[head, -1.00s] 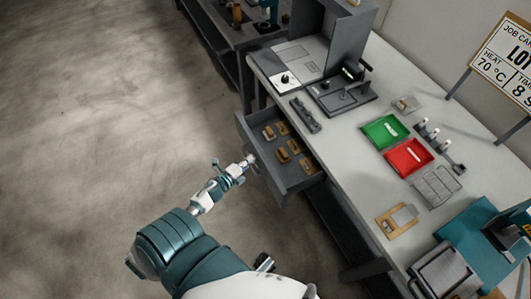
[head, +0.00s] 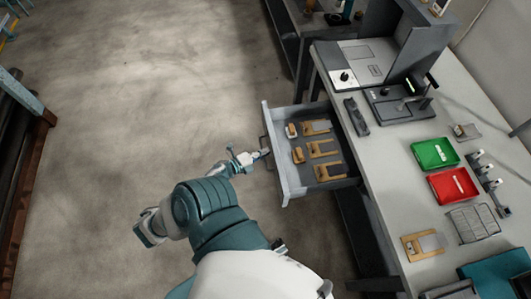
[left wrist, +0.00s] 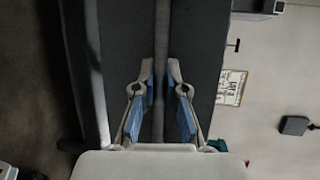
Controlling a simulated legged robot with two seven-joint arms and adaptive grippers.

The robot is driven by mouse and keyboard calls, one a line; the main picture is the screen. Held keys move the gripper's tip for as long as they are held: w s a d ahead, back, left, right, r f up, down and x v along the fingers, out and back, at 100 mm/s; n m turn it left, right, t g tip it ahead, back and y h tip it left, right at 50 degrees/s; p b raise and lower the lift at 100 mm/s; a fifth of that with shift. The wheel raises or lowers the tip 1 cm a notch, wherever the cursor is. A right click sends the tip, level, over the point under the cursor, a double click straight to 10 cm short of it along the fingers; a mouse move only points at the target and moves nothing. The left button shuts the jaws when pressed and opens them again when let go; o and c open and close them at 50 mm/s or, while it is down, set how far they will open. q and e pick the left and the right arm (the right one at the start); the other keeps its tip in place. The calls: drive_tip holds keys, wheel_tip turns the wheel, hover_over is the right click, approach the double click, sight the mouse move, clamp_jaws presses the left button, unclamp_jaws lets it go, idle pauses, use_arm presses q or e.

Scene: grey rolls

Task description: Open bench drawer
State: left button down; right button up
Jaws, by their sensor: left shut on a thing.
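The bench drawer (head: 290,182) is grey, stands well out from the bench front and shows its inside in the head view. Its handle (head: 267,152) is a dark bar on the front face. My left gripper (head: 262,155) is at that handle, shut on it. In the left wrist view the two blue-padded fingers (left wrist: 160,105) stand on either side of a dark vertical bar, the handle (left wrist: 160,50). The fingers hide part of the handle.
Several tan wooden pieces (head: 322,149) lie in the drawer. The bench top (head: 390,160) carries a green tray (head: 435,153), a red tray (head: 453,184) and a grey machine (head: 380,55). Open floor (head: 150,100) lies left of the drawer.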

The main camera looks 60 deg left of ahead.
use_arm(q)
drive_tip(key=shift+a+r, duration=0.1)
drive_tip(key=shift+a, duration=0.25)
drive_tip(key=c, duration=1.5)
unclamp_jaws()
drive_tip(key=shift+w+a, duration=0.1)
drive_tip(key=shift+f, duration=0.25)
drive_tip(key=shift+a, duration=0.1)
drive_tip(key=shift+s+r, duration=0.35)
drive_tip(key=shift+s, duration=1.6)
drive_tip(key=shift+s+r, duration=0.35)
drive_tip(key=shift+s, duration=1.65)
drive_tip(key=shift+s+r, duration=0.35)
drive_tip(key=shift+s, duration=1.6)
